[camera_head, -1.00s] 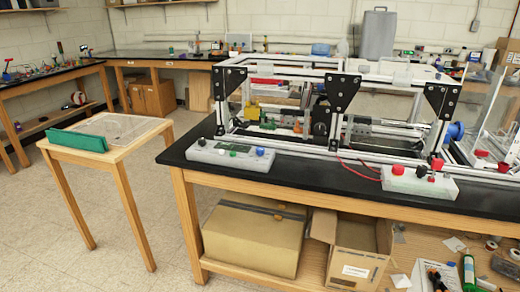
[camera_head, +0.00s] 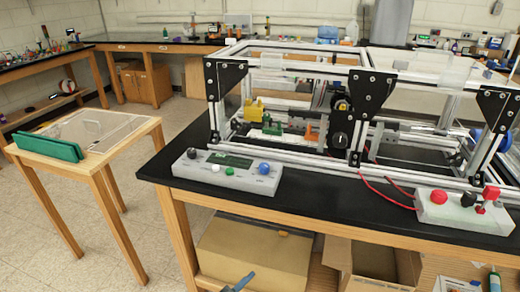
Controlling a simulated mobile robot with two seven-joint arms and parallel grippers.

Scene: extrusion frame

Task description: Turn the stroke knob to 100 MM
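A light grey control box (camera_head: 225,172) sits on the left front of the black bench top. It carries a dark display (camera_head: 228,160), a black knob (camera_head: 192,153), a white button (camera_head: 215,168), a green button (camera_head: 229,171) and a blue knob (camera_head: 264,168). A second pale box (camera_head: 455,212) at the right front carries a red button (camera_head: 439,197), a black knob (camera_head: 468,199) and red parts (camera_head: 491,193). The labels are too small to read, so I cannot tell which knob is the stroke knob or its setting. Neither gripper is clearly in view.
An extrusion frame (camera_head: 310,157) with black corner plates stands behind the boxes. Red cables (camera_head: 385,197) run to the right box. A small wooden table (camera_head: 90,135) stands left, with open floor between. Cardboard boxes (camera_head: 250,250) sit under the bench. A small dark bluish shape at the bottom edge is unclear.

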